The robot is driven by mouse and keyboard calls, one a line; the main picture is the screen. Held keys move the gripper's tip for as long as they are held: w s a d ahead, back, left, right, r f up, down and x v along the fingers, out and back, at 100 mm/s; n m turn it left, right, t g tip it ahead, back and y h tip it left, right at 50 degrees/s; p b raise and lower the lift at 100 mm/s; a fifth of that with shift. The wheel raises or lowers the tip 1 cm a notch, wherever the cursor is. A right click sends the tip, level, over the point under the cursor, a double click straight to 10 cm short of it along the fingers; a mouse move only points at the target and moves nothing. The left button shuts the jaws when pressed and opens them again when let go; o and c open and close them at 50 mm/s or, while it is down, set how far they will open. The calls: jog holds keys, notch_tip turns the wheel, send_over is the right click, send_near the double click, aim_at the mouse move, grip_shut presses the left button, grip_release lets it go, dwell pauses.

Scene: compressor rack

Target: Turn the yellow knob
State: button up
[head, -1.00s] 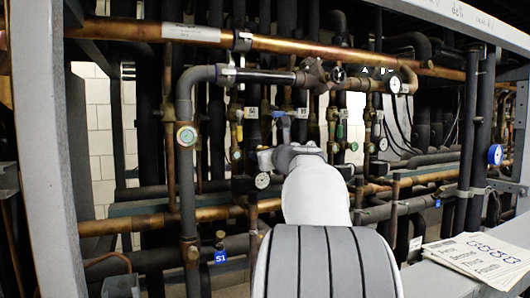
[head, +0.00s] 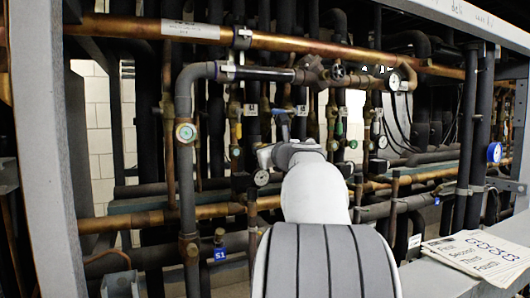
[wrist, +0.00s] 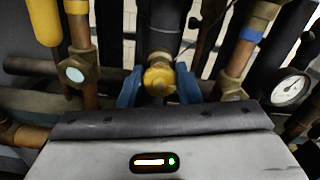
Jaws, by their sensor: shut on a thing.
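The yellow knob (wrist: 159,79) is a small rounded handle on a valve in front of a dark vertical pipe, near the middle of the wrist view. My gripper (wrist: 158,92) has its two blue fingers on either side of the knob, and it is shut on it. In the head view my gripper (head: 278,130) reaches into the pipes at the centre. There the knob is hidden or too small to make out.
A white dial gauge (wrist: 289,89) is close on the right in the wrist view. A brass fitting (wrist: 77,72) on a copper pipe stands on the left. In the head view a grey frame post (head: 50,150) is at the left, and printed sheets (head: 475,257) lie at lower right.

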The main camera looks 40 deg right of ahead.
jog(key=n+b, duration=0.3)
jog(key=shift+f+n, duration=0.2)
jog(key=shift+n, duration=0.1)
jog(key=n+b, duration=0.3)
jog(key=shift+n, duration=0.3)
jog(key=n+b, duration=0.2)
jog(key=n, duration=0.1)
jog(key=shift+n+b, duration=0.3)
jog(key=shift+b, duration=0.05)
jog(key=n+b, duration=0.2)
jog(key=n, duration=0.1)
jog(key=shift+n, duration=0.3)
jog(key=n+b, duration=0.2)
jog(key=n, duration=0.1)
jog(key=shift+n, duration=0.4)
jog(key=n+b, duration=0.2)
jog(key=n, duration=0.1)
jog(key=shift+n, duration=0.3)
jog(key=n+b, duration=0.2)
jog(key=n, duration=0.2)
jog(key=shift+n+b, duration=0.4)
jog(key=shift+n, duration=1.3)
